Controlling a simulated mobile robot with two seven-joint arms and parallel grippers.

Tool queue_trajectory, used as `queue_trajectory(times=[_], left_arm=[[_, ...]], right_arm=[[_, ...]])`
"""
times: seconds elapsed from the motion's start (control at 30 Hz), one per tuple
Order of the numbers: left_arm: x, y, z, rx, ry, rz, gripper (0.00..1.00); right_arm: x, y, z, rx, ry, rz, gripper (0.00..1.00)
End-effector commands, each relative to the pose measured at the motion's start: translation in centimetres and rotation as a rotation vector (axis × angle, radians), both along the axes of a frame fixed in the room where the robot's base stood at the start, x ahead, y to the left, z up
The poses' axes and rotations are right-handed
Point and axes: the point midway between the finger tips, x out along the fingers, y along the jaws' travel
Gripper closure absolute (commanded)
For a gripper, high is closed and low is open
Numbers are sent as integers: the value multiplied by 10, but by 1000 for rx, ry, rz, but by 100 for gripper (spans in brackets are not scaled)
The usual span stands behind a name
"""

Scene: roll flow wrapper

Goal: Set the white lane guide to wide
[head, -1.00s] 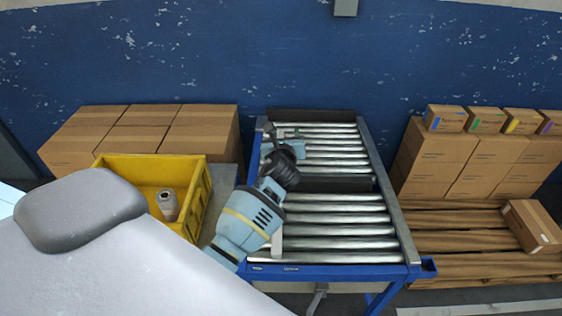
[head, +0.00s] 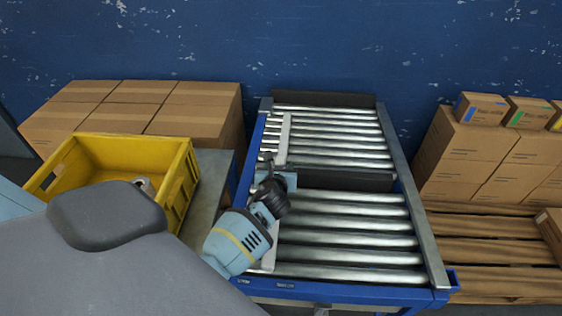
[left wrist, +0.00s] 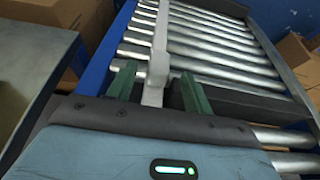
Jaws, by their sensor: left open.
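The white lane guide (head: 284,138) is a long pale bar running lengthwise over the rollers, close to the conveyor's left side. My left gripper (head: 274,178) is over it near the dark cross strip, and hides part of it. In the left wrist view, the guide (left wrist: 161,36) runs away from me, and its pale upright block stands between the two green fingers of my left gripper (left wrist: 160,88). The fingers are apart, with a visible gap on the left side; contact on the right is unclear. My right gripper is not in view.
The roller conveyor (head: 345,228) has a blue frame and a grey right rail (head: 408,190). A yellow crate (head: 178,185) holding a grey item stands left, before cardboard boxes (head: 180,110). More boxes (head: 465,145) and a pallet (head: 490,250) are at the right. The rollers right of the guide are clear.

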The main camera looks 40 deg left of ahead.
Motion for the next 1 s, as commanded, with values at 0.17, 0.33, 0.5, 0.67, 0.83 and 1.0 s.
queue_trajectory(times=[0.17, 0.33, 0.5, 0.67, 0.83, 1.0], left_arm=[[22, 13, -14, -1, 3, 2, 49], [36, 22, -20, 0, 2, 2, 49], [42, 26, -22, 0, 1, 1, 49], [42, 26, -21, 0, 1, 1, 49], [42, 26, -21, 0, 1, 1, 58], [42, 26, -21, 0, 1, 1, 80]], right_arm=[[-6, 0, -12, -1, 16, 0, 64], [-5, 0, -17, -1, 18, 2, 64], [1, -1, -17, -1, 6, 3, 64], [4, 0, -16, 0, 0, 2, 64], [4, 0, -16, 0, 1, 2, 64], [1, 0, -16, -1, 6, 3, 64]])
